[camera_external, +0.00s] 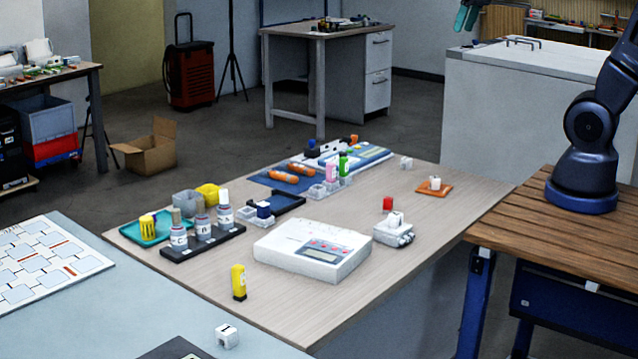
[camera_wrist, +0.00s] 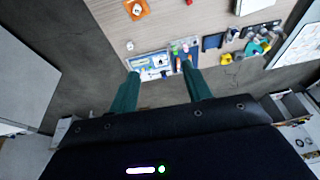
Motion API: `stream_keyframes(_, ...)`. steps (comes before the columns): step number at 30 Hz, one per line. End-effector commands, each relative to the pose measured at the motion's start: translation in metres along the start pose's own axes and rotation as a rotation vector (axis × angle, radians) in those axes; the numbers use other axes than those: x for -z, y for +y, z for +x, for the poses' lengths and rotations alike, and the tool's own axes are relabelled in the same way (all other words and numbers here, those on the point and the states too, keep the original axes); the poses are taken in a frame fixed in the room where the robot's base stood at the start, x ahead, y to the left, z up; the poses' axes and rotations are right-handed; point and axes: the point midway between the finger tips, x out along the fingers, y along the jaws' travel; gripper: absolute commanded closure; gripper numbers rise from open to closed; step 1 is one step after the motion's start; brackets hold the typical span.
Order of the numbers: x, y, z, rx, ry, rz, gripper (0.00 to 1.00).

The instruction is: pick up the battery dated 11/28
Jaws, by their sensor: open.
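No 11/28 date can be read in either view, so I cannot tell which thing is that battery. Two orange cylinders (camera_external: 286,177) lie on a blue mat at the back of the light wooden table (camera_external: 400,215). A pink cylinder (camera_external: 331,171) and a green one (camera_external: 343,163) stand upright in a pale holder beside them. A yellow cylinder (camera_external: 239,282) with a pale label stands alone near the front edge. My gripper (camera_wrist: 160,70) is open and empty, its teal fingers high above and apart from the table. In the external view its fingers (camera_external: 467,16) show at the top edge.
A white device (camera_external: 312,250) with a display sits mid-table. A black rack (camera_external: 203,243) of labelled bottles and a teal tray (camera_external: 158,228) are at left. Bare tabletop lies between.

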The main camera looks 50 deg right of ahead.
Motion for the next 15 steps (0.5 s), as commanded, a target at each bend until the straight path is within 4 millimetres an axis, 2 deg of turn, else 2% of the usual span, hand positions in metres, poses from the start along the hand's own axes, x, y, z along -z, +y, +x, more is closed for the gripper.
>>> stream_keyframes(3,0.029,-0.015,0.011,0.009,-0.025,0.000,0.51)
stream_keyframes(8,0.066,-0.037,0.030,0.017,-0.054,0.003,0.51)
stream_keyframes(15,0.116,-0.075,0.066,0.025,-0.098,0.007,0.51)
